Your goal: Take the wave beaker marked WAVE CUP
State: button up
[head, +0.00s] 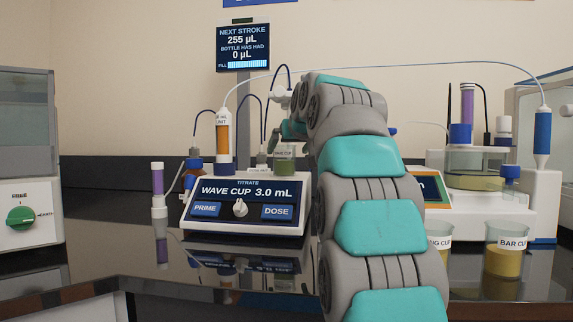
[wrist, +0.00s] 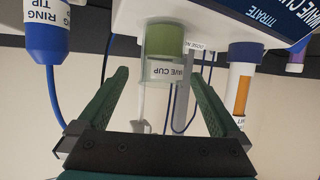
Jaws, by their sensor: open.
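The wave beaker (head: 285,166) is a small clear cup with green liquid and a white label. It stands at the back right of the white titrator (head: 245,210), left of my arm. In the wrist view, which is upside down, the wave beaker (wrist: 158,52) shows its "WAVE CUP" label, with the green liquid at the top. My gripper (wrist: 156,73) is open and empty, with one green finger in the picture on each side of the beaker. I cannot tell how far the fingertips are from it in depth. In the head view my arm mostly hides the gripper.
The ring tip (wrist: 45,40) hangs from a tube at the left in the wrist view. An orange-filled column (head: 223,140) stands left of the beaker, and thin tubes arch nearby. The bar cup (head: 504,250) stands at the right.

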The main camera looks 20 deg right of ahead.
aim_at(282, 156)
jog(key=shift+p+x, duration=0.55)
jog(key=shift+x, duration=3.3)
jog(key=shift+a, duration=0.15)
grip_shut()
jog(key=shift+r, duration=0.15)
